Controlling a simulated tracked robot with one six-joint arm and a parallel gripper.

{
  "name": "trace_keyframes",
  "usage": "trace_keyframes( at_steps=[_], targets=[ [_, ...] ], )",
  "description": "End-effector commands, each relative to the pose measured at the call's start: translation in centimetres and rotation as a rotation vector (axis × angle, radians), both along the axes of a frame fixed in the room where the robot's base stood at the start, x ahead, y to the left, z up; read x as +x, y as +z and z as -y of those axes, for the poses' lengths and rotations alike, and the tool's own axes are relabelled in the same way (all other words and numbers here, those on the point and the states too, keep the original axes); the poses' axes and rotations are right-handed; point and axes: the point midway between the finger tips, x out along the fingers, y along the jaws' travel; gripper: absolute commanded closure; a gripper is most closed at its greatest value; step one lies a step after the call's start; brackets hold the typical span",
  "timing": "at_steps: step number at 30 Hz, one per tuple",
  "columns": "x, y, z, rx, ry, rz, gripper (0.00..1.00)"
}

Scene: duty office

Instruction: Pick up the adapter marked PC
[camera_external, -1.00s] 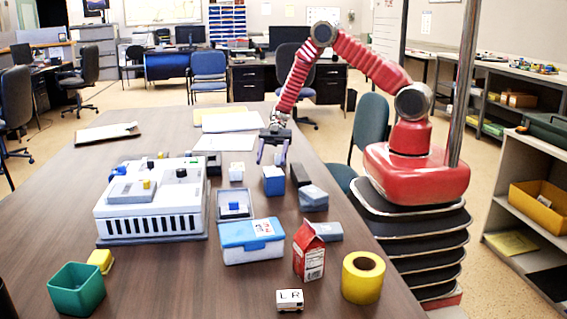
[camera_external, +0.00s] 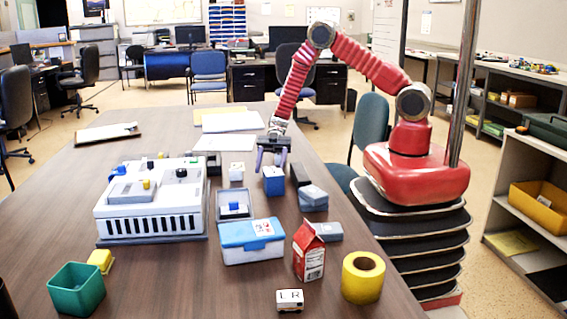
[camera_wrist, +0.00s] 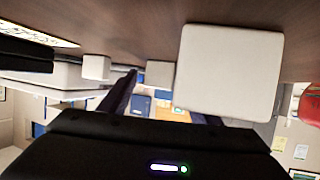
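No marking PC is readable in either view. A small white block (camera_external: 290,300) at the table's near edge carries black lettering that looks like LR or 1R. Other small blocks are a white one (camera_external: 236,171), a blue one (camera_external: 274,183), a dark one (camera_external: 299,174) and a grey-blue one (camera_external: 313,198); I see no lettering on them. My gripper (camera_external: 271,158) is open and empty, pointing down just above and behind the blue block. In the wrist view its dark fingers (camera_wrist: 162,98) stand apart, with a large pale block (camera_wrist: 230,72) near the right finger.
A white machine (camera_external: 150,210) stands on the left of the table. A blue-lidded box (camera_external: 251,240), a red carton (camera_external: 309,252), a yellow roll (camera_external: 362,278) and a green cup (camera_external: 77,290) stand nearer. Papers (camera_external: 230,122) lie at the back.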

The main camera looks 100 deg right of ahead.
Motion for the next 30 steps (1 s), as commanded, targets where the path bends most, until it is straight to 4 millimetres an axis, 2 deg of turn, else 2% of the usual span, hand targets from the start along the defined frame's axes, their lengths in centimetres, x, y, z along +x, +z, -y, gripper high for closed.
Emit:
trace_keyframes(
  at_steps=[2, 16, 25, 30],
  targets=[
    [0.0, 0.0, 0.0, 0.000, 0.000, 0.000, 0.49],
    [0.0, 0.0, 0.0, 0.000, 0.000, 0.000, 0.82],
    [0.0, 0.1, 0.0, 0.000, 0.000, 0.001, 0.83],
    [0.1, 1.1, 0.0, -0.001, 0.000, 0.003, 0.83]
  ],
)
